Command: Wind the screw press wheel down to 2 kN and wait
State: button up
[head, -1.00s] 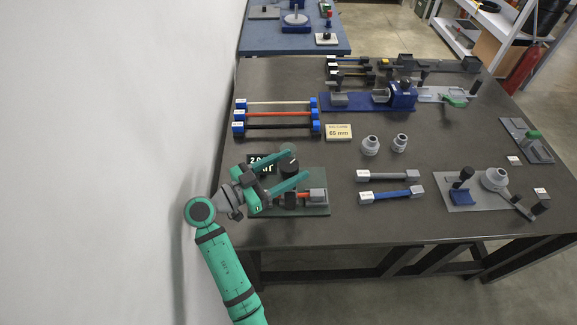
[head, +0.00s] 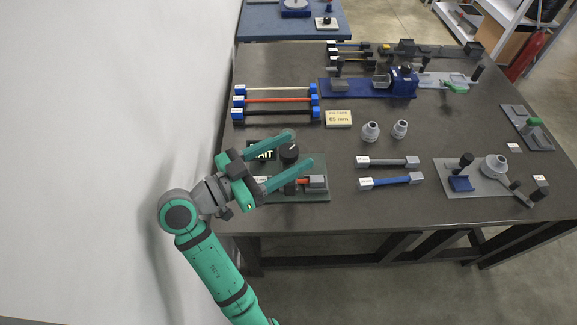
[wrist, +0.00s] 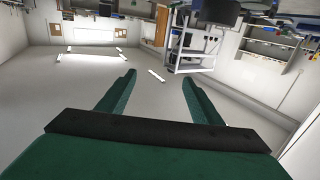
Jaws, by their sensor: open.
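The screw press stands on a green base plate (head: 314,197) at the table's near left. Its black wheel (head: 289,152) shows between my fingers in the head view. Beside it a black display (head: 265,151) is partly covered by a finger; the letters "AIT" show. A red piece (head: 303,181) lies against a grey block (head: 318,183) on the base. My gripper (head: 301,149) is open over the press, and I cannot tell its height above the wheel. In the wrist view the fingers (wrist: 157,92) are apart with nothing between them.
A white wall is close on the left. Cable samples on blue holders (head: 277,100), a tan "65 mm" sign (head: 339,119), grey collars (head: 370,131) and a blue sample (head: 391,181) lie on the dark table (head: 375,220). A grey crank fixture (head: 483,188) stands at right.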

jog(key=s+r, duration=0.2)
jog(key=s, duration=0.3)
jog(key=shift+s+r, duration=0.25)
jog(key=shift+s, duration=0.05)
dwell(1.3)
